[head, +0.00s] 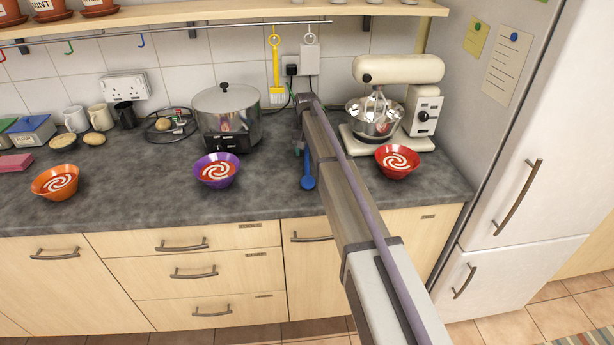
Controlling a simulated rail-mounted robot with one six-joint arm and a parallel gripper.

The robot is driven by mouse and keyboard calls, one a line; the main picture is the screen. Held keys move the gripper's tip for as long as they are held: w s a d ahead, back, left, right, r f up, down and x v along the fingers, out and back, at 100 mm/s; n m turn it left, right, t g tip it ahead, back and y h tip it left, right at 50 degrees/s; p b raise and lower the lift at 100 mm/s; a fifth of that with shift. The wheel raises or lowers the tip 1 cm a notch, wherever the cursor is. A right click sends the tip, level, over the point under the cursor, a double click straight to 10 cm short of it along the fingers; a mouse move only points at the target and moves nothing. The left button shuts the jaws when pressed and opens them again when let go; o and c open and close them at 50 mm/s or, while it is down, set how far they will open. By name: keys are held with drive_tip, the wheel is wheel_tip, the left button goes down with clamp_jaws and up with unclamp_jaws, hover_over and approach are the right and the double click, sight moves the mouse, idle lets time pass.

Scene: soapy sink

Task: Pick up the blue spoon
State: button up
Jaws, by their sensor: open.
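The blue spoon (307,182) is on the dark grey counter, left of my arm, with its round end toward the counter's front edge. Its thin handle runs away from the front, up toward my gripper, and its far end is partly hidden. My gripper (300,150) points down at the end of my arm, at the far end of the spoon's handle. It is small in the head view and its fingers are hard to make out. It is open. Whether a finger touches the handle cannot be told.
A purple bowl (217,171) and steel pot (227,112) stand to the left, an orange bowl (55,182) farther left. A red bowl (397,162) and stand mixer (398,72) are right of my arm. A yellow utensil (276,70) hangs from the rail behind.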

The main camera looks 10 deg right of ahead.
drive_tip(key=shift+r, duration=0.15)
clamp_jaws()
